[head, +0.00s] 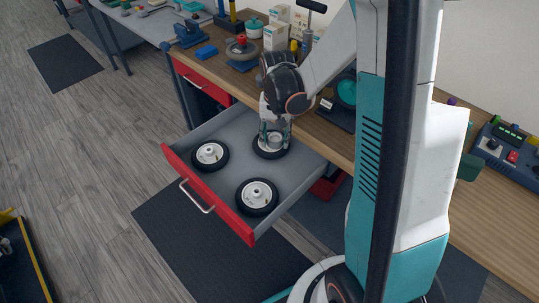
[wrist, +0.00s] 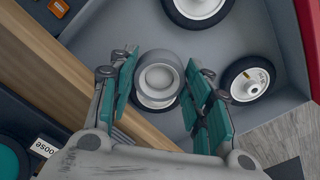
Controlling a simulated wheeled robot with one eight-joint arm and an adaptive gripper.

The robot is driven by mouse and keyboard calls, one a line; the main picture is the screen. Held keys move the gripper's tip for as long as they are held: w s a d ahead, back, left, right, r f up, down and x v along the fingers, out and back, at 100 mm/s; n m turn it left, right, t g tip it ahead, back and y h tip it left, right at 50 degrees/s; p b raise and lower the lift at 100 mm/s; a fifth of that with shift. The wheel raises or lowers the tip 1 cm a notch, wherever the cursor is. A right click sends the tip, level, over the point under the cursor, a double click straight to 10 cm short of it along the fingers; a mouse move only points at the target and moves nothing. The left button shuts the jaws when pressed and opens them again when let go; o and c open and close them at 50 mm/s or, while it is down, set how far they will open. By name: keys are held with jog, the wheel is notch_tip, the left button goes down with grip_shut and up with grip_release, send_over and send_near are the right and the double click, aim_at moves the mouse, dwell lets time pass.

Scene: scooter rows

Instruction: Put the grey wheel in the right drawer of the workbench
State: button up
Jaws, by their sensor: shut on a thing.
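The grey wheel (wrist: 157,80), a small grey round piece with a paler hub, is between the teal fingers of my gripper (wrist: 163,95) in the wrist view. In the head view my gripper (head: 275,134) points down inside the open drawer (head: 223,191), at its back part, shut on the wheel. The fingers partly hide the wheel there. Whether it touches the drawer floor I cannot tell. The drawer is grey inside with a red front and a metal handle, pulled out from the workbench (head: 318,135). Another red drawer front (head: 203,80) is to its left.
Black-tyred wheels with white hubs lie in the drawer: one at left (head: 210,155), one near the front right (head: 257,196), one beside or under my gripper (head: 258,151). Boxes and tools crowd the bench top. A dark mat (head: 200,245) covers the floor below.

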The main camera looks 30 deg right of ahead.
aim_at(295, 176)
jog(key=s+d+r+m, duration=0.1)
jog(key=s+d+m, duration=0.2)
jog(key=d+m, duration=0.35)
jog(key=shift+n, duration=0.45)
notch_tip(295, 176, down, 19)
jog(key=b, duration=0.6)
jog(key=shift+d+b, duration=0.15)
jog(key=shift+b, duration=0.15)
jog(key=shift+f, duration=0.1)
jog(key=o, duration=1.1)
notch_tip(295, 176, up, 12)
jog(key=p, duration=0.4)
jog(key=shift+r+p, duration=0.2)
jog(key=shift+p, duration=0.1)
